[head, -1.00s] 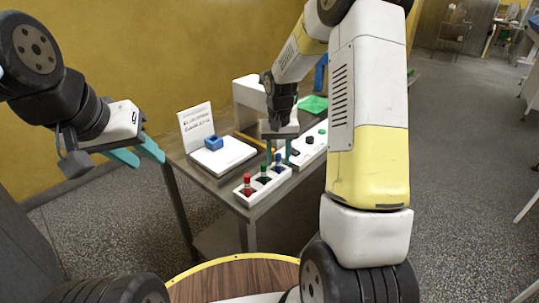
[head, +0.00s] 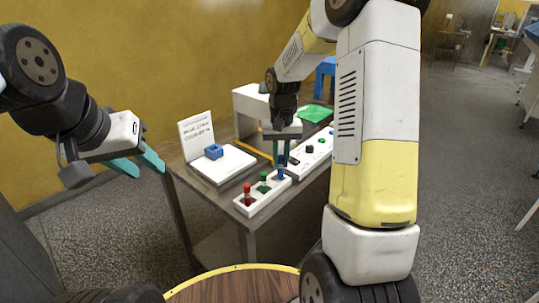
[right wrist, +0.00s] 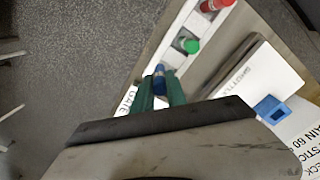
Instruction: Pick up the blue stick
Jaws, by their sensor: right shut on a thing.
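The blue stick (head: 281,173) stands upright at the right end of a white rack (head: 250,210). A green stick (head: 263,181) and a red stick (head: 247,192) stand in the same rack. My right gripper (head: 281,161) points down over the rack, with its teal fingers shut on the upper part of the blue stick. In the right wrist view the blue stick (right wrist: 159,71) shows between the fingertips (right wrist: 161,79); its lower end is hidden. My left gripper (head: 151,168) is open and empty, off the table's left side.
A white block with a blue square piece (head: 213,151) and a lettered card (head: 196,135) stand on the table's left. A white panel with dark and green knobs (head: 311,149) lies right of the rack. A green piece (head: 315,113) lies behind.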

